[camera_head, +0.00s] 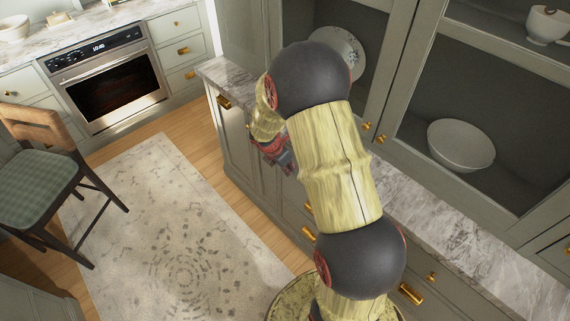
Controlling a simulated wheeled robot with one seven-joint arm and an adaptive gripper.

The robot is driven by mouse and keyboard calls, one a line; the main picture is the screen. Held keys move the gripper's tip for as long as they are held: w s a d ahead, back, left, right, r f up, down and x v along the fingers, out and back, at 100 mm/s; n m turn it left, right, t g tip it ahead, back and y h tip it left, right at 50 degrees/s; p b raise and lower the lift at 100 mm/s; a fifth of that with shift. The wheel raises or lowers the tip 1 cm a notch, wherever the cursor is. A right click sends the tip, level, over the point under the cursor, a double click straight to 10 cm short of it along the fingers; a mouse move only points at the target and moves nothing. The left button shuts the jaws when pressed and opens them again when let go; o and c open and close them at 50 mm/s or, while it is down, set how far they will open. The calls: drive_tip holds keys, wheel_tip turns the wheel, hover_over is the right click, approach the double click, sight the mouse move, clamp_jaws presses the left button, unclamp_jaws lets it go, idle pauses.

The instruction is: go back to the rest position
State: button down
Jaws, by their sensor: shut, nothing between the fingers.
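My arm rises from the bottom of the view and bends over toward the counter. My gripper (275,153) shows as a small dark and red part at the arm's far end, left of the upper joint. It is shut and holds nothing. It hangs beside the front of the grey-green cabinet (235,128), partly hidden by my arm. No basket is in view.
A marble counter (415,205) runs along the cabinets at right, with a white bowl (461,145) and a plate (340,50) behind. A rug (165,230) covers open floor at left. A chair (45,170) and an oven (110,85) stand beyond.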

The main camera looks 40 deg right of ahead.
drive_tip(key=shift+a+r, duration=0.1)
drive_tip(key=shift+r, duration=0.1)
drive_tip(key=s+a+r+m+g+y, duration=0.15)
drive_tip(key=s+a+r+m, duration=0.3)
drive_tip(key=s+m, duration=0.55)
drive_tip(key=s+a+r+m+t+y, duration=0.1)
drive_tip(key=s+a+r+m+t, duration=0.2)
drive_tip(key=a+r, duration=0.7)
drive_tip(key=s+a+r+m+t+y, duration=0.2)
drive_tip(key=s+a+r+m, duration=0.3)
drive_tip(key=a+r, duration=0.5)
drive_tip(key=shift+s+a+r+m+t, duration=0.35)
drive_tip(key=shift+s+r+t, duration=0.7)
drive_tip(key=shift+r, duration=1.95)
drive_tip(key=shift+s+d, duration=0.1)
drive_tip(key=shift+s, duration=0.1)
